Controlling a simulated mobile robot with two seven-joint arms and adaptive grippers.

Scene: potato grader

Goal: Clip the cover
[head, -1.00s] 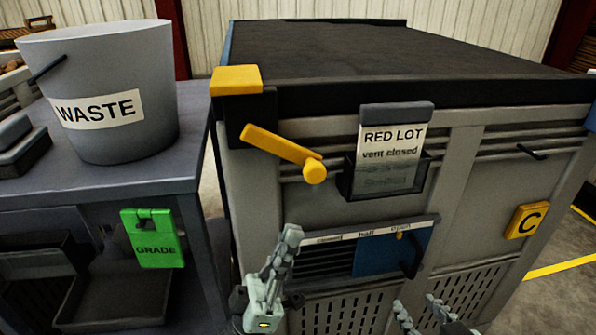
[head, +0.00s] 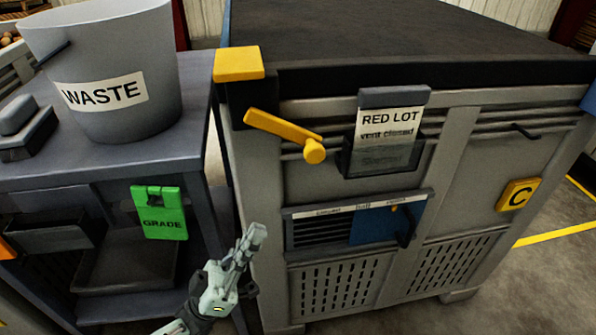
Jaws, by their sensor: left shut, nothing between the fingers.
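A dark cover (head: 400,35) lies over the top of the big grey bin (head: 465,165), with its black edge hanging over the front. A yellow corner piece (head: 239,64) sits at its near left corner. Below it, a yellow lever (head: 284,133) slants down to the right to a round knob on the bin's front. I cannot tell whether the lever holds the cover. My left gripper (head: 252,238) is shut and empty, below the lever and in front of the bin's lower left. My right gripper is out of view.
A bench at left carries a grey WASTE bucket (head: 108,75) and a green GRADE tag (head: 158,212). Floor at right is clear.

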